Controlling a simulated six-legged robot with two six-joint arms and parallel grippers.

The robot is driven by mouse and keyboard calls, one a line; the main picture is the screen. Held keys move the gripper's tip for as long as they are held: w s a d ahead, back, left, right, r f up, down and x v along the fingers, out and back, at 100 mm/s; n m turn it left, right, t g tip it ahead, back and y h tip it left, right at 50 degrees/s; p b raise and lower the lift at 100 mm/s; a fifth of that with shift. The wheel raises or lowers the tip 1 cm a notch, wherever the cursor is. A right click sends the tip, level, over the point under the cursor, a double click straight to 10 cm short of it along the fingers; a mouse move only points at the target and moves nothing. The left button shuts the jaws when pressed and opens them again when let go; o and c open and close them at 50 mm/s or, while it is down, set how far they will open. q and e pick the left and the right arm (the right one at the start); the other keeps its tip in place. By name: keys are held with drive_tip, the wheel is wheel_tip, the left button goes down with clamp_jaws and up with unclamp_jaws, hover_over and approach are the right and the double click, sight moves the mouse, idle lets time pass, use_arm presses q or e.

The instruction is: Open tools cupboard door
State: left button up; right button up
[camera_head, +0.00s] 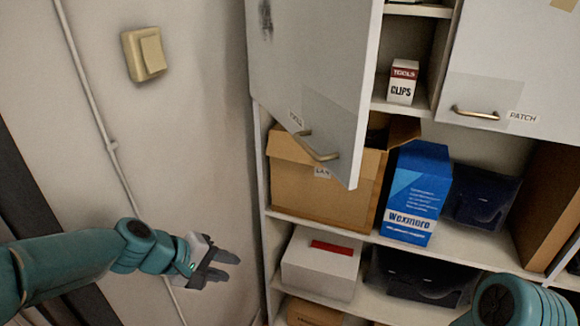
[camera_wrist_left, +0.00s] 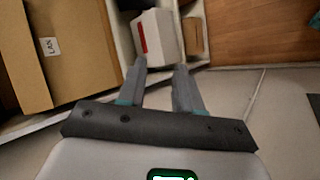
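The tools cupboard door (camera_head: 312,70) is a white panel in the head view, standing partly open and swung out from the shelves. It has a brass handle (camera_head: 316,150) near its lower edge and a small label beside it, seen at a slant. My left gripper (camera_head: 232,268) is below and left of the handle, apart from the door. Its fingers are apart with nothing between them, as the left wrist view (camera_wrist_left: 160,80) also shows. My right gripper is out of view; only part of my right arm shows.
A closed door marked PATCH (camera_head: 520,75) is at the right. A light switch (camera_head: 145,54) is on the left wall.

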sight(305, 149)
use_arm(q)
drive_tip(key=s+d+r+m+t+h, duration=0.1)
drive_tip(key=s+r+h, duration=0.15)
drive_tip(key=r, duration=0.85)
drive_tip(key=s+r+m+h, duration=0.1)
drive_tip(key=s+r+h, duration=0.15)
drive_tip(key=r, duration=0.75)
drive_tip(key=s+d+r+m+t+h, duration=0.1)
drive_tip(key=s+r+h, duration=0.15)
drive_tip(key=r, duration=0.85)
drive_tip(key=shift+y, duration=0.45)
drive_tip(key=p+x, duration=0.2)
drive_tip(key=x, duration=1.3)
drive_tip(key=shift+w+d+f, duration=0.1)
drive_tip(key=shift+w, duration=0.05)
clamp_jaws()
